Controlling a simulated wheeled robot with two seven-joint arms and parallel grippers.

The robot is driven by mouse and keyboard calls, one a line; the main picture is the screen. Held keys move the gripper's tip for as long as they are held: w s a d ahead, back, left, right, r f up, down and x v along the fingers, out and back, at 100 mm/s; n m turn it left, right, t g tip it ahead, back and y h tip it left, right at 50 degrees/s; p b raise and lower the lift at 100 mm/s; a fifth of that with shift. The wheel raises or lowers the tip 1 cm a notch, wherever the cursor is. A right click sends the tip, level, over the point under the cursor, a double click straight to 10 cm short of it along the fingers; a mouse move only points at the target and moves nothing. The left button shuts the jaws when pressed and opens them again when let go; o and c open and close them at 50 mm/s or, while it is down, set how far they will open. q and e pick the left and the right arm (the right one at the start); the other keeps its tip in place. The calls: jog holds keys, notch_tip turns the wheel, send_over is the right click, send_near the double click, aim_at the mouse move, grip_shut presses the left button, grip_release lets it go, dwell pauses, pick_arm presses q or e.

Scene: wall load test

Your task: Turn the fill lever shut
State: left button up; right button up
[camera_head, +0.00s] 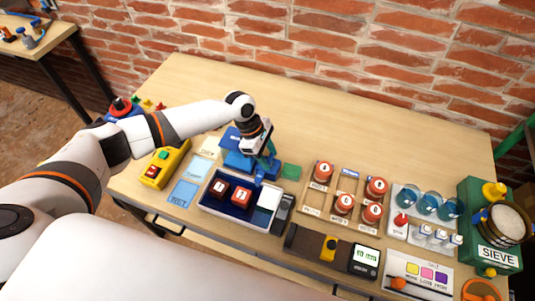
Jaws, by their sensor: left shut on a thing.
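My left arm reaches in from the left over the table. My left gripper (265,158) points down at a blue device (238,160) near the middle of the table. It is shut on a small blue part there, which looks like the fill lever; the fingers and the gripper body hide most of it, so its angle cannot be told. My right gripper is not in view.
A white-rimmed tray (238,220) with red blocks stands just in front of the gripper. A yellow button box (165,163) is left. Red-topped jars (344,203), glass beakers (429,203) and a green sieve machine (486,238) stand right. The table's back is clear.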

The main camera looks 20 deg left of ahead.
pick_arm(q)
jog(key=shift+r+m+p, duration=0.3)
jog(key=shift+m+p, duration=0.1)
jog(key=shift+p, duration=0.5)
jog(key=shift+m+g+p, duration=0.3)
jog(key=shift+p, duration=0.1)
jog(key=shift+w+f+m, duration=0.1)
jog(key=shift+m, duration=0.2)
jog(key=m+g, duration=0.1)
jog(key=m, duration=0.2)
jog(key=shift+w+d+f+m, duration=0.1)
jog(key=shift+m, duration=0.2)
jog(key=m+g, duration=0.1)
jog(key=m, duration=0.1)
jog(key=m+y, duration=0.1)
jog(key=m, duration=0.1)
jog(key=shift+d+m+g+y, duration=0.1)
jog(key=shift+m+g+y, duration=0.2)
jog(key=shift+g, duration=0.1)
jog(key=m, duration=0.2)
jog(key=m+y, duration=0.1)
jog(key=m, duration=0.1)
jog(key=shift+w+g+y+b, duration=0.1)
jog(key=shift+g+y+b, duration=0.2)
jog(key=shift+b, duration=0.1)
jog(key=shift+d+m+y, duration=0.15)
jog(key=shift+m+y, duration=0.55)
jog(key=shift+m, duration=1.2)
jog(key=o, duration=1)
